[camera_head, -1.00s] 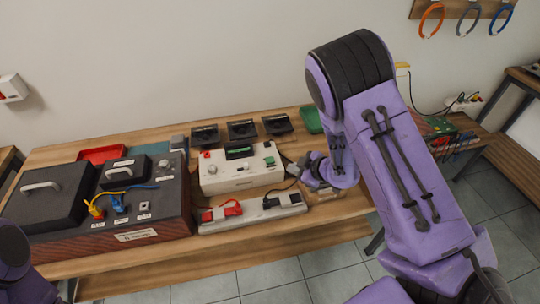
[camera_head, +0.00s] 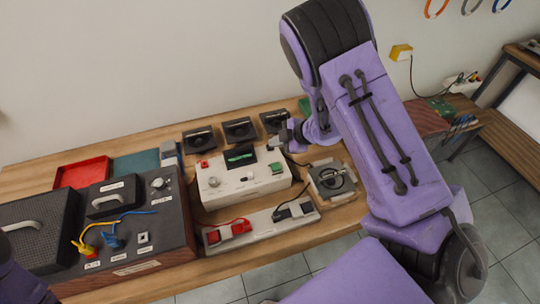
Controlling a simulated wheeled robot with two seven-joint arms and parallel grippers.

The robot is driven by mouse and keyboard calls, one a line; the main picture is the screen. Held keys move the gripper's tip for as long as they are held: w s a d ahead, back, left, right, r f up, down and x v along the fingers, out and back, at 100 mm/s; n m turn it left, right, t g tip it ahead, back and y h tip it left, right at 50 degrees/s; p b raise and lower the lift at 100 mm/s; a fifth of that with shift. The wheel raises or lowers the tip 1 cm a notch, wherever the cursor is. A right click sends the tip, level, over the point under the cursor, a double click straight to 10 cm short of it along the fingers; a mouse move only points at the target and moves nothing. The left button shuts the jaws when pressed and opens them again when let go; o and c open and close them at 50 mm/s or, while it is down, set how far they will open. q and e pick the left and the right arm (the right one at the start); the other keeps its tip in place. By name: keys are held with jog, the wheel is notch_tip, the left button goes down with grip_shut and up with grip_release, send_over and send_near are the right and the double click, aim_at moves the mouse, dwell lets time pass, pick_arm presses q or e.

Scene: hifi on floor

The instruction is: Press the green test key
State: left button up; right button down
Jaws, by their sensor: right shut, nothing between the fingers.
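The white test box (camera_head: 235,188) stands on the wooden workbench, with a dark display (camera_head: 240,156), a round knob and a red button on top. The green test key (camera_head: 277,168) is at the right end of its top face. My right gripper (camera_head: 274,143) is shut and empty, just above the key in the picture, near the box's back right corner. It looks apart from the key; its exact height is hard to judge. Only a purple part of my left arm shows at the lower left; its gripper is out of view.
A strip with red and black clips (camera_head: 262,228) lies in front of the box. A grey tray with a coiled lead (camera_head: 332,181) lies to its right. Several black holders (camera_head: 239,130) stand behind. A dark case (camera_head: 125,222) and red tray (camera_head: 82,173) are left.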

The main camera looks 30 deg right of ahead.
jog(key=s, duration=0.1)
jog(key=b, duration=0.8)
send_over(278, 167)
notch_tip(278, 167, down, 8)
jog(key=shift+r, duration=0.15)
pick_arm(q)
notch_tip(278, 167, down, 8)
jog(key=shift+s, duration=0.2)
pick_arm(e)
jog(key=shift+f, duration=0.45)
pick_arm(q)
jog(key=shift+f, duration=0.1)
pick_arm(e)
jog(key=shift+f, duration=0.1)
dwell(0.4)
pick_arm(q)
jog(key=shift+f+b, duration=0.1)
jog(key=shift+b, duration=0.2)
pick_arm(e)
jog(key=shift+f, duration=0.3)
pick_arm(q)
jog(key=shift+f+b, duration=0.35)
pick_arm(e)
jog(key=shift+f, duration=0.55)
pick_arm(q)
jog(key=shift+r+p, duration=1.05)
pick_arm(e)
jog(key=shift+r, duration=1)
